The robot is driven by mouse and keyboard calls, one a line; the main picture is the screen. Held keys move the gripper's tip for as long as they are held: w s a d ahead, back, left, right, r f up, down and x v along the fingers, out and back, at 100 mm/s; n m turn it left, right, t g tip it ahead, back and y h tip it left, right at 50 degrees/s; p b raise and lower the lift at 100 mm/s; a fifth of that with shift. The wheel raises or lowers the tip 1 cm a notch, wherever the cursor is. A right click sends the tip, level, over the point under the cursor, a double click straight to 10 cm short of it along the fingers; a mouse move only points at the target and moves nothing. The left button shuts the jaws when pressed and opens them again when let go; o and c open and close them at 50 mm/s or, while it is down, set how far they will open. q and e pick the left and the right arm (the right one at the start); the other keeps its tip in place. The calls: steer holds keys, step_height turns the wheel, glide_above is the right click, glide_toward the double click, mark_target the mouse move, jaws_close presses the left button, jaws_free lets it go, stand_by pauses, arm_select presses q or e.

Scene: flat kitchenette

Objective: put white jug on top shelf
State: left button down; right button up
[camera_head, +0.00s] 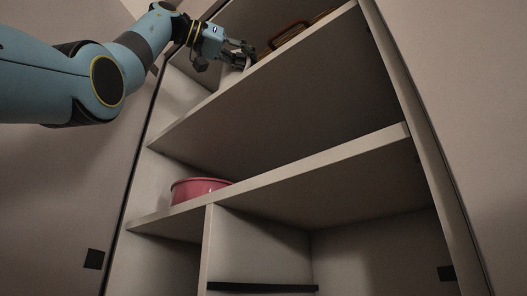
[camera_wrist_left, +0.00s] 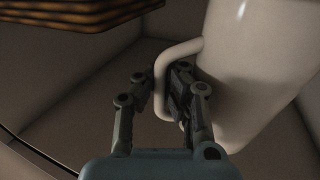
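The white jug (camera_wrist_left: 257,65) fills the right of the left wrist view, with its handle (camera_wrist_left: 160,85) toward my gripper. My left gripper (camera_wrist_left: 160,88) has one finger on each side of the handle and looks shut on it. In the head view my left gripper (camera_head: 240,50) is at the top shelf (camera_head: 270,68), high on the left. Only a small pale part of the jug (camera_head: 230,76) shows there, below the fingers and behind the shelf edge. Whether its base touches the shelf is hidden. My right gripper is not in view.
A brown slatted object (camera_head: 288,36) is on the top shelf, right of the gripper; it also shows at the upper left of the wrist view (camera_wrist_left: 75,10). A pink bowl (camera_head: 196,190) stands on the shelf below. The cabinet's right side wall (camera_head: 420,130) bounds the shelves.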

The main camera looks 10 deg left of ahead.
arm_select(q)
steer(key=f, duration=0.2)
steer(key=w+f, duration=0.1)
steer(key=shift+a, duration=0.3)
steer(key=f, duration=0.1)
steer(key=s+f, duration=0.1)
steer(key=f, duration=0.1)
steer(key=shift+d+b, duration=0.2)
steer(key=shift+b, duration=0.2)
steer(key=shift+w+a+f, duration=0.1)
steer(key=shift+w+f, duration=0.05)
steer(key=shift+w, duration=0.2)
steer(key=shift+s, duration=0.2)
steer(key=shift+s+f, duration=0.1)
steer(key=c, duration=1.5)
jaws_free()
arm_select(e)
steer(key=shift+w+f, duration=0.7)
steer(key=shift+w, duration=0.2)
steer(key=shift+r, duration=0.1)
